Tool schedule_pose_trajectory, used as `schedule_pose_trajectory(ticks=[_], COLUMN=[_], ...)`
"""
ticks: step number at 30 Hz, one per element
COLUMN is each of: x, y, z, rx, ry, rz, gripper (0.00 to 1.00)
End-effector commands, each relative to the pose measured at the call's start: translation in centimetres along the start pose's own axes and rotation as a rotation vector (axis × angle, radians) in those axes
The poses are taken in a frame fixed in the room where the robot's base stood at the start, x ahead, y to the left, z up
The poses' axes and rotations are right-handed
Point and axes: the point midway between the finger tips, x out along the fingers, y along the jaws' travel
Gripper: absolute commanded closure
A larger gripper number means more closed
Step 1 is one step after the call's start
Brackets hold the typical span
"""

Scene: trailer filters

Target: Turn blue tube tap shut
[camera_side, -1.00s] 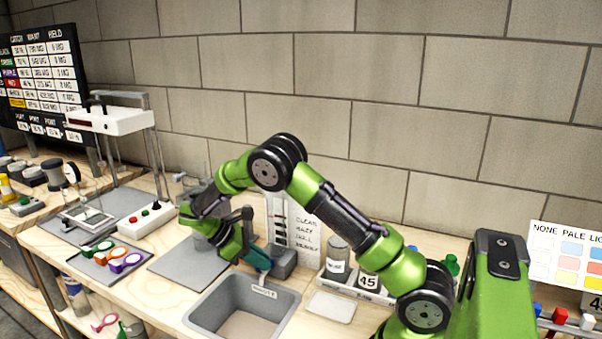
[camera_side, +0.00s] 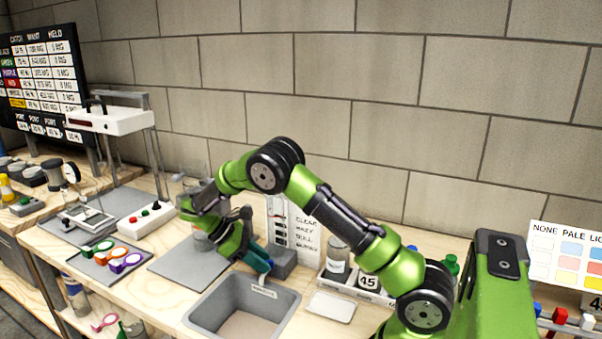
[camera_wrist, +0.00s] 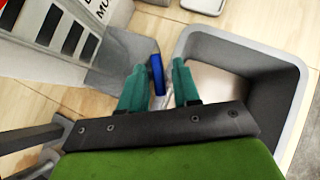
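The blue tap handle (camera_wrist: 157,75) shows in the wrist view as a short upright bar between my two teal fingers. My gripper (camera_wrist: 160,68) is open around it. The left finger is close to the handle; I cannot tell if they touch. A gap shows between the handle and the right finger. A pale tube piece shows below the handle, partly hidden by my gripper. In the side view my gripper (camera_side: 262,260) is low beside the grey block (camera_side: 286,262), at the back of the sink. The handle can hardly be told from my fingers there.
The grey sink (camera_side: 205,318) lies in front, and its rim (camera_wrist: 250,42) is right of my fingers in the wrist view. A lettered white panel (camera_side: 306,232) stands behind. A jar (camera_side: 337,262) and a small white tray (camera_side: 331,307) are to the right. A grey mat (camera_side: 185,270) lies left.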

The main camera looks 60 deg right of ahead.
Motion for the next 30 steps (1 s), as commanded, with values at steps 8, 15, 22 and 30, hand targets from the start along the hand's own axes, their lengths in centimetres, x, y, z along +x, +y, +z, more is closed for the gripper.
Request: schedule_pose_trajectory(ticks=[8,15,22,30], x=[0.1,0.0,0.2,0.5], y=[0.3,0.0,-0.5,-0.9], z=[0.1,0.2,0.3,0.6], rx=[-0.013,-0.182,-0.436,-0.722], ry=[0.000,-0.001,-0.002,-0.003], rz=[0.023,0.189,0.440,0.723], gripper=[0.62,0.62,0.62,0.62])
